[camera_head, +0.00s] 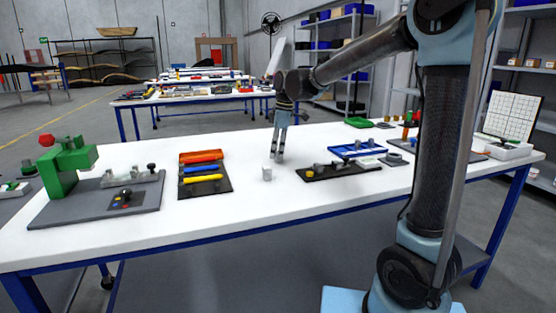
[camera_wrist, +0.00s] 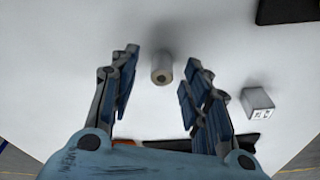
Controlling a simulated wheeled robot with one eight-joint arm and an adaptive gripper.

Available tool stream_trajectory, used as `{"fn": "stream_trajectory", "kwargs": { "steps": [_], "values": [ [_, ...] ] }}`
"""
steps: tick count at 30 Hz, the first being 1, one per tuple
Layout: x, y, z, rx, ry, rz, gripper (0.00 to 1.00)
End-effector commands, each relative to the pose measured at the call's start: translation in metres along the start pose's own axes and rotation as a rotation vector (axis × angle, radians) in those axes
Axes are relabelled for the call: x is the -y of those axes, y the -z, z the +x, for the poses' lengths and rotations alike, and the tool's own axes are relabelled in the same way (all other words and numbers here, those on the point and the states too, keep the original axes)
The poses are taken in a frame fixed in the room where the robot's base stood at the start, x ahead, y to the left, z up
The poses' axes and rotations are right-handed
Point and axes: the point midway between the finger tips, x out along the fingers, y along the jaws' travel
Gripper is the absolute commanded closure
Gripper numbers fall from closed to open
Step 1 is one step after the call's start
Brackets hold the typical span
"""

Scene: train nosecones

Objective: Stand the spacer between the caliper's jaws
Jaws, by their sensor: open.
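The spacer, a short pale grey cylinder (camera_wrist: 162,68) with a dark hole in its visible end, is on the white table in the wrist view. It lies near the tips of my open gripper (camera_wrist: 162,62), in the gap between the fingers, closer to the right one, with no clear contact. In the head view my gripper (camera_head: 278,160) points down, low over the table; the spacer cannot be made out there.
A small white block (camera_head: 267,174) stands beside my gripper; a white cube with a printed face (camera_wrist: 258,103) shows in the wrist view. A black rack (camera_head: 222,186) with coloured tools lies left, a black tray (camera_head: 350,174) right. The table's front strip is clear.

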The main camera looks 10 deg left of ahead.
Motion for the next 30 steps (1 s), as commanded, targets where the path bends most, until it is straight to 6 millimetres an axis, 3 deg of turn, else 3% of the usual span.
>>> {"fn": "stream_trajectory", "kwargs": {
  "steps": [5, 13, 19, 30],
  "values": [
    [0.001, -0.001, 0.017, 0.0, 0.001, 0.0, 0.57],
    [0.001, -0.001, 0.019, 0.0, 0.001, 0.0, 0.57],
    [0.001, -0.001, 0.018, 0.0, 0.001, 0.0, 1.0],
    [0.001, 0.0, 0.016, 0.0, 0.001, 0.0, 1.0]
  ]
}}
